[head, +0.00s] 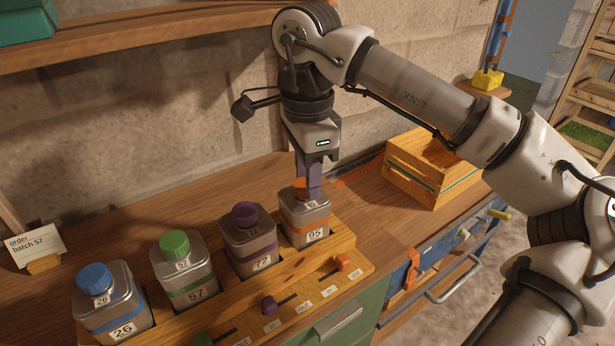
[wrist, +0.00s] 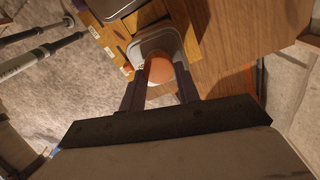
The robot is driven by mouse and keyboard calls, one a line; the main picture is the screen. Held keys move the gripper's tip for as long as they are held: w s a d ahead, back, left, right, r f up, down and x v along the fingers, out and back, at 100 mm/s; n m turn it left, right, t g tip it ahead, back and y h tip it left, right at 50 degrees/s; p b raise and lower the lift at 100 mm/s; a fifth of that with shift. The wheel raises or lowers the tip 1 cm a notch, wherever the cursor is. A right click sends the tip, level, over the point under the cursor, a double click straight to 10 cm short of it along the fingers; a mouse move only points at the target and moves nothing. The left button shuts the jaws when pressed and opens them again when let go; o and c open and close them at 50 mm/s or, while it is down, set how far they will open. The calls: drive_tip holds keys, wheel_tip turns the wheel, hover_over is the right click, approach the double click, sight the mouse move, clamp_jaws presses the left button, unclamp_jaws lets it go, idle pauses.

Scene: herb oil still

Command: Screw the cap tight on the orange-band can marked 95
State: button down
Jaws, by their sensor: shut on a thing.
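The orange-band can marked 95 (head: 307,226) stands upright in the rightmost place of the wooden rack in the head view. Its top also shows in the wrist view (wrist: 154,42). The orange cap (wrist: 160,69) sits at the top of the can, between the two fingers. In the head view the cap (head: 299,188) is mostly hidden behind a finger. My gripper (head: 314,184) points straight down over the can and is shut on the cap; it also shows in the wrist view (wrist: 160,88). How tightly the cap is seated cannot be told.
Cans with a purple cap (head: 245,214), a green cap (head: 174,243) and a blue cap (head: 95,277) stand left in the same rack (head: 340,248). Coloured knobs sit along its front. A wooden crate (head: 432,170) stands right; a card (head: 36,246) stands far left.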

drive_tip(key=m+b, duration=0.1)
drive_tip(key=m, duration=0.5)
drive_tip(key=shift+w+a+m, duration=0.1)
drive_tip(key=shift+a+m, duration=0.05)
drive_tip(key=shift+m, duration=0.15)
drive_tip(key=c, duration=1)
unclamp_jaws()
drive_tip(key=shift+w, duration=0.1)
drive_tip(key=shift+o, duration=0.2)
drive_tip(key=shift+c, duration=0.5)
